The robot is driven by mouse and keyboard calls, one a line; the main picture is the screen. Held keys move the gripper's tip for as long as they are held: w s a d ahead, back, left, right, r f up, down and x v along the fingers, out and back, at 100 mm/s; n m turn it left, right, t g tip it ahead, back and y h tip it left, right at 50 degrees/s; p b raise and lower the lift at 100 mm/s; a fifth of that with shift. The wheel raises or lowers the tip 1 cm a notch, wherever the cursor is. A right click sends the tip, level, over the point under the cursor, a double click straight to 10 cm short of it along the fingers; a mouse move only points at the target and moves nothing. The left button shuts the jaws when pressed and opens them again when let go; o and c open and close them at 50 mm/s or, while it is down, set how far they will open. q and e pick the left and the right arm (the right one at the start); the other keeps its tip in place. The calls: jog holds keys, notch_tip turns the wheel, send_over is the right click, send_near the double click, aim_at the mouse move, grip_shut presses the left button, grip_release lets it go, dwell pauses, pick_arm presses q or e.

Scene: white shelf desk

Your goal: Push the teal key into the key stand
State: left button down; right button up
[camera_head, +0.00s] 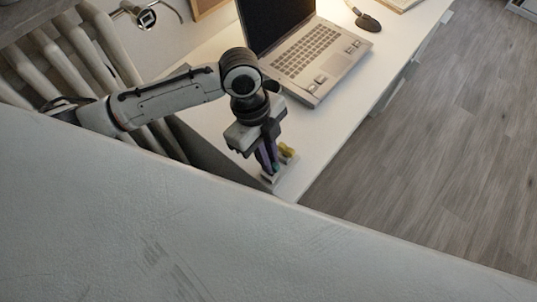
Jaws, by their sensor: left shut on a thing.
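My left gripper (270,166) points down at the near corner of the white desk and is shut on the teal key (276,169). Only a small teal part shows between and beside the dark fingers. The key stand (268,179) is a small pale block right below the fingertips, partly hidden by them. A yellow key (287,152) stands up just right of the gripper. I cannot tell how deep the teal key sits in the stand. My right gripper is not in view.
An open laptop (311,55) stands on the white desk (335,118) behind the gripper, with a dark mouse (367,22) farther back. A radiator (95,65) is at the left. A large pale surface (200,230) fills the foreground. Desk space right of the stand is clear.

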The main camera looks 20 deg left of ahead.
pick_arm(q)
jog(key=shift+a+x, duration=0.25)
jog(key=shift+x, duration=0.85)
jog(key=c, duration=1.7)
grip_release()
jog(key=shift+w+f, duration=0.1)
jog(key=v, duration=1)
